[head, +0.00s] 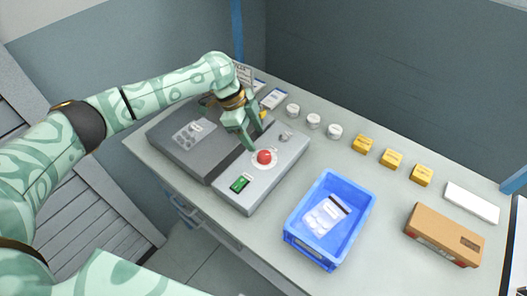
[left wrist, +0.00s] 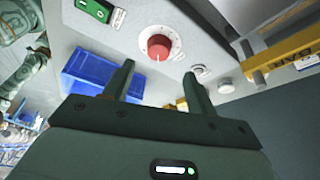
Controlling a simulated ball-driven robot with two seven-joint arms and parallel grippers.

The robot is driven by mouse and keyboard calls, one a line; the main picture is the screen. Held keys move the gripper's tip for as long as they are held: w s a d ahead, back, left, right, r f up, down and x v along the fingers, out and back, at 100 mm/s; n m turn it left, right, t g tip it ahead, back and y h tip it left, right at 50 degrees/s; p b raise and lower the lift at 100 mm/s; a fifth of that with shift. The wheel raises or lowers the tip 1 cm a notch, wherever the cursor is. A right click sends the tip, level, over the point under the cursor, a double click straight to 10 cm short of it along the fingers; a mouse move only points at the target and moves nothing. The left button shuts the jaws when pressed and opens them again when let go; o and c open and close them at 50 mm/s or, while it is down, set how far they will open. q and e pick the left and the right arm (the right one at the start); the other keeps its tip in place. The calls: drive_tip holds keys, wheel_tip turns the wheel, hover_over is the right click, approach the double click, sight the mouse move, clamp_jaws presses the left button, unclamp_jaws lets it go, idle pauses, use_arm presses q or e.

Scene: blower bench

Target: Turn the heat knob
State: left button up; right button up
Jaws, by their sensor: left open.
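The heat knob is a red round knob (head: 264,157) on a white dial, on the top face of a grey machine (head: 238,196). In the left wrist view the red knob (left wrist: 159,46) sits beyond the fingertips, between them in the picture, with a pale pointer mark on it. My left gripper (head: 254,140) is open and empty, pointing down just behind the knob and apart from it. Its two fingers also show in the left wrist view (left wrist: 159,70). I do not see my right gripper.
A green switch (head: 240,183) is at the machine's front, and a small metal knob (head: 286,136) is near its right edge. A blue crate (head: 294,240) holding a blister pack stands right of it. White jars (head: 313,121), yellow blocks (head: 392,158) and a cardboard box (head: 443,235) stand farther right.

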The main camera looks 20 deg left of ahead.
sight(264, 154)
use_arm(q)
drive_tip(key=b+x, duration=0.1)
drive_tip(key=x, duration=0.5)
drive_tip(key=shift+s+d+f, duration=0.1)
drive_tip(key=shift+s+f, duration=0.05)
drive_tip(key=shift+f, duration=0.05)
drive_tip(key=shift+d+f+b, duration=0.1)
drive_tip(key=shift+f+b, duration=0.15)
drive_tip(key=shift+b, duration=0.05)
use_arm(e)
drive_tip(key=shift+w+a+f, duration=0.1)
drive_tip(key=shift+w+f, duration=0.1)
drive_tip(key=shift+f, duration=0.3)
drive_tip(key=shift+w+f, duration=0.2)
drive_tip(key=shift+f, duration=0.3)
use_arm(q)
drive_tip(key=c, duration=1)
